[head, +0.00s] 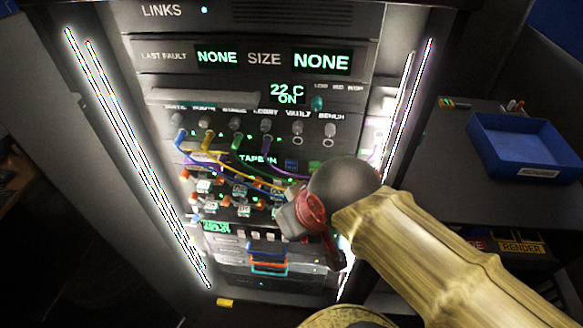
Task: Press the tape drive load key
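The tape drive's display (257,159), reading "TAPE IN" in green, sits in the middle of the rack in the head view. A small blue key (291,165) is to its right; its label is too small to read, so I cannot tell whether it is the load key. My gripper (308,222), with red and grey parts, is in front of the rack, below and right of the display. It hides part of the panel there. Its fingertips are not clear, so I cannot tell whether it is open or shut, or whether it touches the panel.
Colored cables (212,155) hang from jacks across the rack above and left of my gripper. Rows of small switches (240,190) lie to the left. Bright light strips flank the rack. A blue tray (522,172) stands on a dark side table at right.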

